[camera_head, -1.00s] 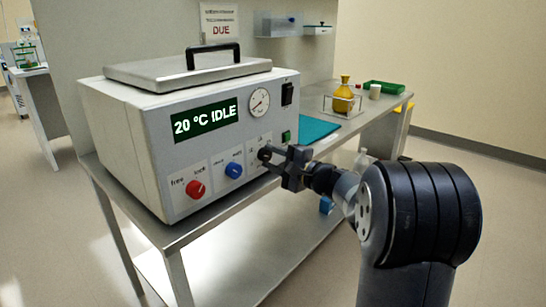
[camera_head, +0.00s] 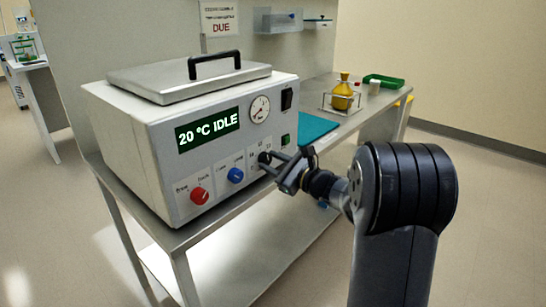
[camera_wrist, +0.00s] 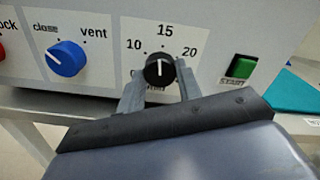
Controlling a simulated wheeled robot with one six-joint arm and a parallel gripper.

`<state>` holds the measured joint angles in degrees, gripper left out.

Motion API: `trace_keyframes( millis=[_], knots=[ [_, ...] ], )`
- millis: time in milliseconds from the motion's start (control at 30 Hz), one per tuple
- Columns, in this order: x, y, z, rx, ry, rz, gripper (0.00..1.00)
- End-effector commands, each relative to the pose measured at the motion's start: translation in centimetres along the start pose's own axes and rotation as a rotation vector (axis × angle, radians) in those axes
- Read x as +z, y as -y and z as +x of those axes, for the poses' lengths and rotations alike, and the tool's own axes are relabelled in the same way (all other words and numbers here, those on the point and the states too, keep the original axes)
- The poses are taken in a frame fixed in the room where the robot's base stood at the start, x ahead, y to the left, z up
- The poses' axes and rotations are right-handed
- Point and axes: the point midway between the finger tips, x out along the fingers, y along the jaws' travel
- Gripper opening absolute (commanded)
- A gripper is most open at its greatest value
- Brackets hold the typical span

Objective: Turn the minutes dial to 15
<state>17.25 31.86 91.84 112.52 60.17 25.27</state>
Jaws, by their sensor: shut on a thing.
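The minutes dial (camera_wrist: 160,68) is a small black knob with a white line, on the front panel of a grey bath unit. Numbers 10, 15 and 20 are printed around its upper side. The white line stands roughly upright in the wrist view, in line with about the 15; its exact reading is hard to tell. My gripper (camera_wrist: 159,74) has one finger on each side of the dial and is shut on it. In the head view my gripper (camera_head: 277,168) reaches the panel from the right, and the dial (camera_head: 264,158) is partly covered.
A blue vent knob (camera_wrist: 66,58) sits left of the dial, with a red lock knob (camera_head: 200,196) farther left. A green START button (camera_wrist: 241,67) is to the right. A teal mat (camera_head: 315,128) lies beside the unit.

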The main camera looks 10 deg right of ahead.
Motion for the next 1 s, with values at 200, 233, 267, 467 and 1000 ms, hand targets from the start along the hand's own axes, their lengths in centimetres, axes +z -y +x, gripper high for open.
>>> trace_keyframes(
  millis=[200, 233, 267, 467, 1000],
  knots=[
    [0.01, 0.01, -0.02, 0.001, -0.003, 0.110, 0.11],
    [0.00, 0.00, -0.02, 0.001, -0.003, 0.120, 0.11],
    [-0.02, -0.01, -0.02, 0.001, -0.003, 0.130, 0.11],
    [-0.10, -0.05, -0.03, 0.001, -0.003, 0.169, 0.11],
    [-0.15, -0.07, -0.02, 0.001, -0.003, 0.176, 0.41]
  ],
)
